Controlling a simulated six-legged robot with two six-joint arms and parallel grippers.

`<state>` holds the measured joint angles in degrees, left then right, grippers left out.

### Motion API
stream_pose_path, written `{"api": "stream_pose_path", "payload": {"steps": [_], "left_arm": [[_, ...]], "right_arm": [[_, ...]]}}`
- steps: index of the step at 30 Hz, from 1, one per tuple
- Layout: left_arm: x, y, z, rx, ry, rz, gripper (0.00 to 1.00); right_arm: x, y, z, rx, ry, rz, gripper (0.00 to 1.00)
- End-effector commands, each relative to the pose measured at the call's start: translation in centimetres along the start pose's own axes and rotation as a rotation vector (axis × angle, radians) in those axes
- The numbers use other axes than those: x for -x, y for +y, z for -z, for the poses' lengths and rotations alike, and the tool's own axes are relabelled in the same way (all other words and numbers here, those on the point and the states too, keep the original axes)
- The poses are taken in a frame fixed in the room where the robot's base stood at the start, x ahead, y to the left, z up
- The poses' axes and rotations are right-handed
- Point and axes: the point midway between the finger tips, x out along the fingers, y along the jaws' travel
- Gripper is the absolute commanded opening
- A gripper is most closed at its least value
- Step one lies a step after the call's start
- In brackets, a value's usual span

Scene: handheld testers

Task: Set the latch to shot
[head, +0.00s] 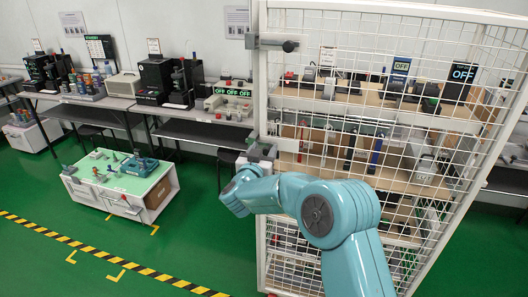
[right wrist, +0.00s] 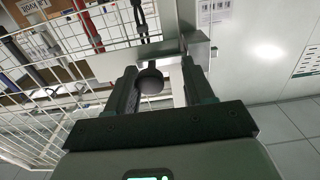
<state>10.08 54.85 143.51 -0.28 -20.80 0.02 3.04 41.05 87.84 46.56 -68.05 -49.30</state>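The mesh cage door has an upper latch (head: 268,42), a grey bar with a dark knob (head: 290,46) pointing right over the mesh. My right gripper (head: 262,152) is at the door's left frame post, well below that upper latch, at a second metal fitting. In the right wrist view, its two dark fingers (right wrist: 158,88) stand apart. A dark round knob (right wrist: 150,79) shows between them, nearer the left finger, with a visible gap to the right finger. A grey metal bracket (right wrist: 198,46) lies just beyond the fingertips. My left gripper is not in view.
Wire mesh (head: 425,80) encloses shelves of testers, some with OFF displays (head: 463,73). Benches with equipment (head: 180,82) line the wall at left. A low white cart with a green top (head: 118,178) stands on the green floor, behind a striped floor line (head: 100,256).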

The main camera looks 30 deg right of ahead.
Motion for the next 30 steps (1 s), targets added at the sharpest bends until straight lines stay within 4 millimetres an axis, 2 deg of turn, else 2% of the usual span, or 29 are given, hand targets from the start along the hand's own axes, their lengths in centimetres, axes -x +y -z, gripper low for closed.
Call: {"api": "stream_pose_path", "payload": {"steps": [6,10,24,30], "left_arm": [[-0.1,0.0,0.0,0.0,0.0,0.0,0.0],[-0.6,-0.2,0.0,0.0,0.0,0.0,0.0],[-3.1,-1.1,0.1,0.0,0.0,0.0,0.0],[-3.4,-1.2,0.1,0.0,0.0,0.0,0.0]], "right_arm": [[0.1,0.1,-0.1,0.0,-0.001,-0.004,0.53],[1.6,0.1,-0.3,-0.001,-0.003,-0.003,0.53],[13.4,-0.2,-0.2,0.001,0.001,0.002,0.53],[15.9,-0.1,-0.1,0.001,0.0,0.0,0.53]]}}
